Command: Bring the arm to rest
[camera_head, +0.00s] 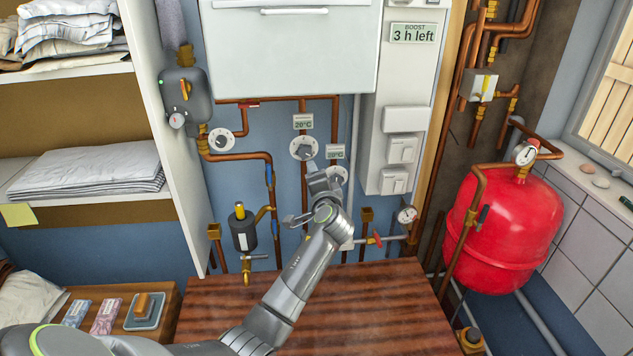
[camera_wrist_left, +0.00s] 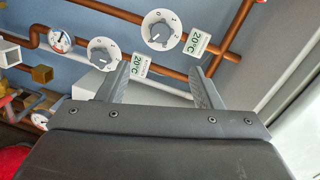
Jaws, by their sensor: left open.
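My left arm (camera_head: 290,285) comes in from the lower left and reaches over the wooden top. Its gripper (camera_head: 312,190) is in front of the pipe wall, just below the round dials. In the left wrist view the two fingers (camera_wrist_left: 160,88) are spread apart with nothing between them. A white dial with a grey knob (camera_head: 303,147) is above the gripper and also shows in the wrist view (camera_wrist_left: 161,30). A second dial (camera_head: 337,175) is partly hidden behind the gripper; a dial (camera_wrist_left: 103,52) shows beyond the left fingertip. My right gripper is not in view.
The brown wooden top (camera_head: 385,310) is clear apart from my arm above it. A red tank (camera_head: 505,225) stands at right. Copper pipes, a small red-handled valve (camera_head: 377,238) and a gauge (camera_head: 407,215) are near the gripper. Shelves with folded linen (camera_head: 85,170) are at left.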

